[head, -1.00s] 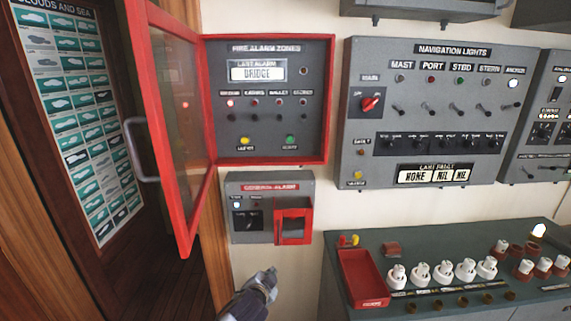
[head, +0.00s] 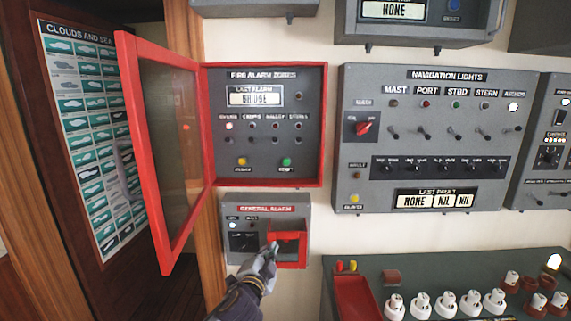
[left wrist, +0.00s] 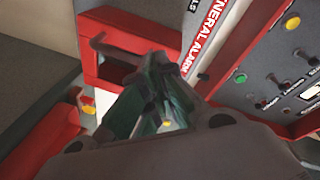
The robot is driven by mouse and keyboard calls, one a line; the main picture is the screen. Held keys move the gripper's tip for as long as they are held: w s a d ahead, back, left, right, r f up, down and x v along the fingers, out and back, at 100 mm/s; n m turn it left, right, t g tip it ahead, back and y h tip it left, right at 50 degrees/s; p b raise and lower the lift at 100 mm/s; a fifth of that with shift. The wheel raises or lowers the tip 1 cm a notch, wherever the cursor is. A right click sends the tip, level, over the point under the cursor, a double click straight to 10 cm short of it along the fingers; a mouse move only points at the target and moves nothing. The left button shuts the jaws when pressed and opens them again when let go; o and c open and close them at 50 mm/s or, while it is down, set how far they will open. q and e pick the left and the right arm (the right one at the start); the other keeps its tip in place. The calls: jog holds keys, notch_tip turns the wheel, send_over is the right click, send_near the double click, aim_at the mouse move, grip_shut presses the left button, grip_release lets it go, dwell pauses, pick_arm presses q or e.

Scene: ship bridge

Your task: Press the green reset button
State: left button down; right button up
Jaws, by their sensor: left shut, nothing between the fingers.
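The green reset button (head: 286,162) is at the lower right inside the open fire alarm zones panel (head: 322,130). It also shows in the left wrist view (left wrist: 240,77), to the right of the fingers. A yellow button (head: 241,162) is to its left. My left gripper (head: 269,251) is shut and empty. In the head view it is below the green button and overlaps the red cover of the general alarm box; I cannot tell if it touches it. Its fingers (left wrist: 152,92) also show in the left wrist view. My right gripper is not in view.
The panel's red-framed glass door (head: 163,150) stands open to the left. The general alarm box (head: 232,210) with its red cover (head: 303,251) is just below the panel. The navigation lights panel (head: 420,100) is to the right. A console with a red tray (head: 356,300) is at lower right.

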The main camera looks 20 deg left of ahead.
aim_at(286, 162)
pick_arm(q)
jog(key=w+d+r+m+t+h, duration=0.1)
jog(key=w+r+m+h, duration=0.1)
jog(key=r+m, duration=0.3)
jog(key=w+d+r+m+t+h, duration=0.1)
jog(key=w+r+m+h, duration=0.1)
jog(key=r+m+h, duration=0.3)
jog(key=w+d+r+m+t+h, duration=0.2)
jog(key=r+m+h, duration=0.2)
jog(key=r, duration=0.6)
jog(key=m, duration=0.2)
jog(key=shift+w+r+m, duration=0.25)
jog(key=shift+w+m, duration=0.15)
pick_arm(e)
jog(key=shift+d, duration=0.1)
pick_arm(q)
jog(key=shift+w, duration=0.15)
jog(key=shift+w+a+b, duration=0.4)
jog(key=shift+w+b, duration=0.15)
jog(key=shift+w, duration=0.8)
jog(key=shift+w+a+b, duration=0.45)
jog(key=shift+w+b, duration=0.05)
jog(key=shift+w, duration=0.85)
jog(key=shift+w+a+b, duration=0.4)
jog(key=shift+w+b, duration=0.15)
jog(key=shift+w, duration=0.8)
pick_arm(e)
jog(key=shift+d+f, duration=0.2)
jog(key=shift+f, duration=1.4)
